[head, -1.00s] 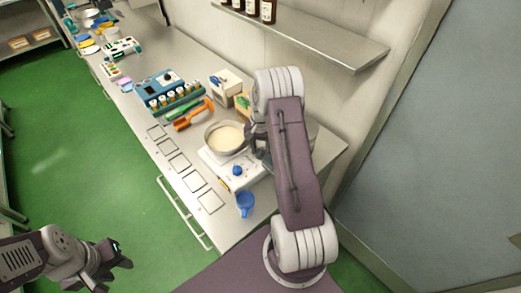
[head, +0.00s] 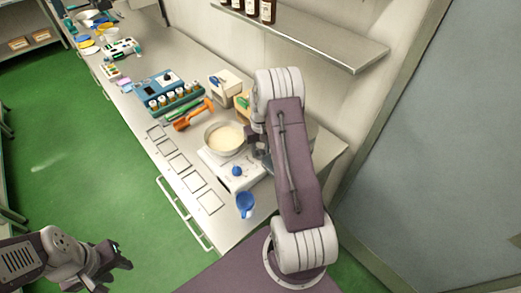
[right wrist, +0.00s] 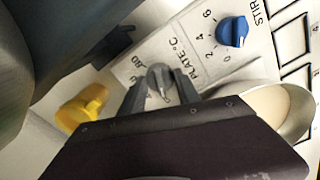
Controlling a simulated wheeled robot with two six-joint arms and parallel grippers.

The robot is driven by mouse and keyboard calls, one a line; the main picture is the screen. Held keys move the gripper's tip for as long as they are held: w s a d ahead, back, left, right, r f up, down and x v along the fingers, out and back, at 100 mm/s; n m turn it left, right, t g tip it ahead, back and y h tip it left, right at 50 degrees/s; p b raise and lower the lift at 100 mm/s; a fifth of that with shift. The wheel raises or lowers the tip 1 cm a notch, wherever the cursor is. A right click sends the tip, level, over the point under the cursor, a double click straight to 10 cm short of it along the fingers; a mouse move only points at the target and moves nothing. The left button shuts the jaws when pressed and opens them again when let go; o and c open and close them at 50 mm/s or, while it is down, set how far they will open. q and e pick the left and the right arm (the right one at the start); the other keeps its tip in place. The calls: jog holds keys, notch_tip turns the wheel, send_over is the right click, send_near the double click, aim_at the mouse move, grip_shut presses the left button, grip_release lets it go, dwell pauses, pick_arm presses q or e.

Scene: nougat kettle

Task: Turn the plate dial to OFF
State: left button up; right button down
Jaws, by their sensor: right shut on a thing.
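The hot plate (head: 238,181) stands on the bench with a wide pan (head: 224,151) of pale mass on it. In the right wrist view the grey plate dial (right wrist: 159,78) sits beside the "PLATE °C" print, between the fingers of my right gripper (right wrist: 160,90), which is shut on it. The dial's pale pointer mark faces down in that view; the OFF mark is not readable. The blue stir dial (right wrist: 232,31) is apart from the fingers. In the head view my right arm largely hides its gripper. My left gripper (head: 122,256) is open and empty over the floor.
A blue cup (head: 245,205) stands by the hot plate's front corner. An orange scoop (head: 193,116) and a blue rack of jars (head: 172,93) lie beyond. A yellow part (right wrist: 82,107) is near the right gripper. A shelf (head: 310,33) overhangs the back.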

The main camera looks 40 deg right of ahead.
aim_at(260, 151)
jog(key=shift+w+r, duration=0.1)
dwell(0.3)
jog(key=c, duration=0.9)
grip_release()
notch_tip(260, 151, up, 8)
jog(key=shift+b, duration=1)
jog(key=shift+r, duration=0.5)
